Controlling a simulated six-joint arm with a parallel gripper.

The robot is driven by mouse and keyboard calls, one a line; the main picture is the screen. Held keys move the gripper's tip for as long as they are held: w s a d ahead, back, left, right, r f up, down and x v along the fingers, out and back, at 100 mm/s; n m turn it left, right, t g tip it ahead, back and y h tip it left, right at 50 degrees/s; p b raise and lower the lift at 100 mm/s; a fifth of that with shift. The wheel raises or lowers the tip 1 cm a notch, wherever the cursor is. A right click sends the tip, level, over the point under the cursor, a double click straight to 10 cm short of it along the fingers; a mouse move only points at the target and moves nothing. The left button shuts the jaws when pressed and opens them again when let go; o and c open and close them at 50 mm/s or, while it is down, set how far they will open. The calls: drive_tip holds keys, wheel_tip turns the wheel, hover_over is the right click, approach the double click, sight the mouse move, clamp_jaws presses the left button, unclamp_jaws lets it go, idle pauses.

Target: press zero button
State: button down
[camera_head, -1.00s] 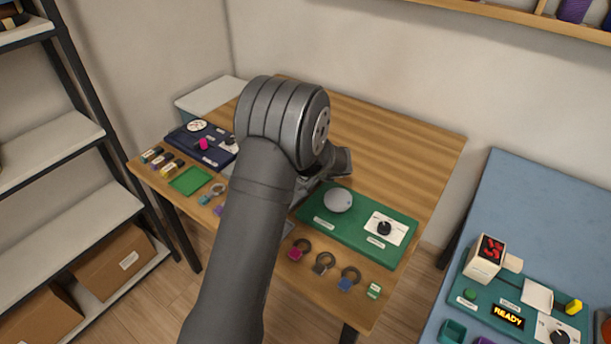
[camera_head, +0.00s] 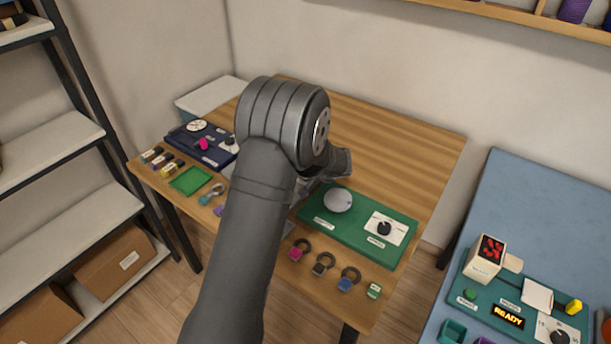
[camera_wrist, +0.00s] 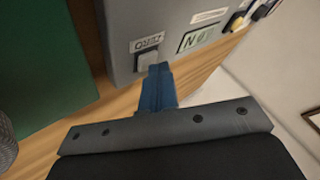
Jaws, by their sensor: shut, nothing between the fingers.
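My gripper (camera_wrist: 160,70), with blue fingers, is shut and empty. Its fingertips are at the right edge of the button in the wrist view and overlap it slightly. I cannot tell whether they touch it or whether it is pressed in. In the head view my arm hides the fingers, the button and most of the device.
A small display (camera_wrist: 196,39) and other dark controls are farther along the device face. A green board (camera_head: 330,232) with a pale dome (camera_head: 338,200) and a black knob (camera_head: 384,228) lies to the right. Several coloured rings lie along the table front. The back of the wooden table (camera_head: 400,135) is clear.

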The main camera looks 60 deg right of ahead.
drive_tip(key=shift+r, duration=0.6)
drive_tip(key=shift+r, duration=2.5)
drive_tip(key=shift+f, duration=0.15)
wheel_tip(320, 180, up, 4)
drive_tip(key=shift+r, duration=0.1)
